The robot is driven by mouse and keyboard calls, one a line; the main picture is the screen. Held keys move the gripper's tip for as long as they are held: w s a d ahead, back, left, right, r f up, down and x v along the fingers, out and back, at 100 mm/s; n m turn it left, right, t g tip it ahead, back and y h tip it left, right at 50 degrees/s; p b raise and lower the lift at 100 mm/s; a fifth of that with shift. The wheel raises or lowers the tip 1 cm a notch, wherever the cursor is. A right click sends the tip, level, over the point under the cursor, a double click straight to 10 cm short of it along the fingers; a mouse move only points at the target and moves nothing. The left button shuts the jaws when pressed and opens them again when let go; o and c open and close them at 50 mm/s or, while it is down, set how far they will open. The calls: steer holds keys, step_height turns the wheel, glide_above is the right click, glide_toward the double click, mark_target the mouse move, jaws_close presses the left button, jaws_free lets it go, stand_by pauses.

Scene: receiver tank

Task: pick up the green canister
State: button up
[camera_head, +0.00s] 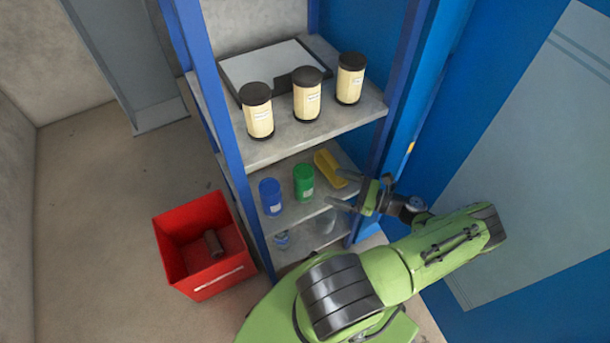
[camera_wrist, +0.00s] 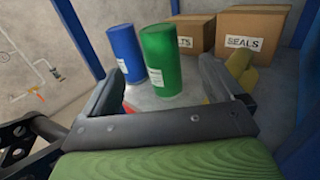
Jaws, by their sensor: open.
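The green canister (camera_head: 304,181) stands upright on the middle shelf, between a blue canister (camera_head: 271,196) and a yellow object (camera_head: 329,168). In the wrist view the green canister (camera_wrist: 162,61) stands ahead, seen in the gap between my fingers, with a white label on its left side. My gripper (camera_head: 345,190) is open and empty, to the right of the green canister and apart from it. In the wrist view my gripper (camera_wrist: 170,85) shows both fingers spread, the right one near the yellow object (camera_wrist: 240,64).
Three cream jars with dark lids, one of them in the middle (camera_head: 306,93), stand on the upper shelf (camera_head: 270,149). Blue rack posts (camera_head: 230,140) flank the shelves. Cardboard boxes, one marked SEALS (camera_wrist: 252,35), stand behind the canisters. A red bin (camera_head: 205,246) sits on the floor at left.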

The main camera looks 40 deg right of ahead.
mark_target(297, 174)
steer(key=b+x, duration=0.1)
steer(key=x, duration=1.2)
steer(key=shift+f+b, duration=0.1)
steer(key=shift+b, duration=0.3)
steer(key=c, duration=1.2)
steer(key=shift+c, duration=0.9)
